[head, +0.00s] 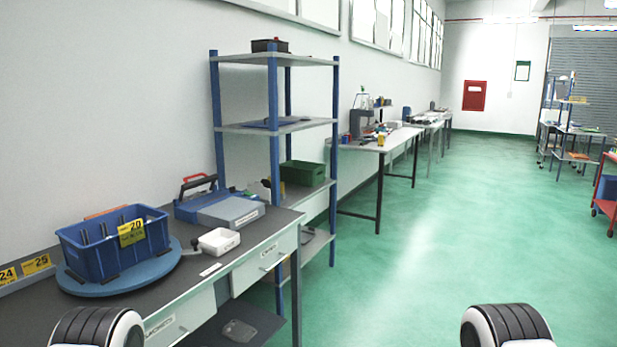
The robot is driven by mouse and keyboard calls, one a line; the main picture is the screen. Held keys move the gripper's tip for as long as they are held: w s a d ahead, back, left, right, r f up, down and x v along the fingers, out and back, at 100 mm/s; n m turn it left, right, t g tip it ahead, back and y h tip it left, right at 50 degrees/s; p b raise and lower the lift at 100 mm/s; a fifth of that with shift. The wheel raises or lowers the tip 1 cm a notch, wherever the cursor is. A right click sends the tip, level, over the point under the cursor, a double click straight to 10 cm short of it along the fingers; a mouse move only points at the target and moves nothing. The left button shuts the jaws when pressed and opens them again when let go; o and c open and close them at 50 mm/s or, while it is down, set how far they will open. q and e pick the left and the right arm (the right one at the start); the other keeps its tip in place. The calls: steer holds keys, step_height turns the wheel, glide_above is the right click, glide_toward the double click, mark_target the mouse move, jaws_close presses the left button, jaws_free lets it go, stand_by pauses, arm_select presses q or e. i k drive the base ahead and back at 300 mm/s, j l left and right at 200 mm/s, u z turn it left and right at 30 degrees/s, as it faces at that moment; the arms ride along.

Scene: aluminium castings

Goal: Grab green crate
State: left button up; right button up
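A green crate (303,173) sits on a middle shelf of the blue-post shelving rack (274,130), beyond the near workbench. Its side and top show, and a blue post stands just to its left. Nothing of mine touches it. Two rounded white and black parts of my arms show at the bottom edge, one at left and one at right. Neither gripper's fingers are in the head view.
The near workbench (205,292) carries a blue crate (104,257) on a round blue turntable (75,285), a blue-grey case (228,210) and a small white box (219,241). Open green floor (430,250) lies right of the bench and rack.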

mark_target(302, 172)
steer(key=i+l+z, duration=0.35)
steer(key=i, duration=0.35)
steer(key=i+z, duration=0.35)
steer(key=i, duration=3.55)
steer(key=i+l+u, duration=0.2)
steer(key=i+u, duration=0.2)
steer(key=i, duration=0.2)
steer(key=i+l+u, duration=0.45)
steer(key=i, duration=0.15)
steer(key=i+l+u, duration=0.4)
steer(key=i+l, duration=0.1)
steer(key=l, duration=0.05)
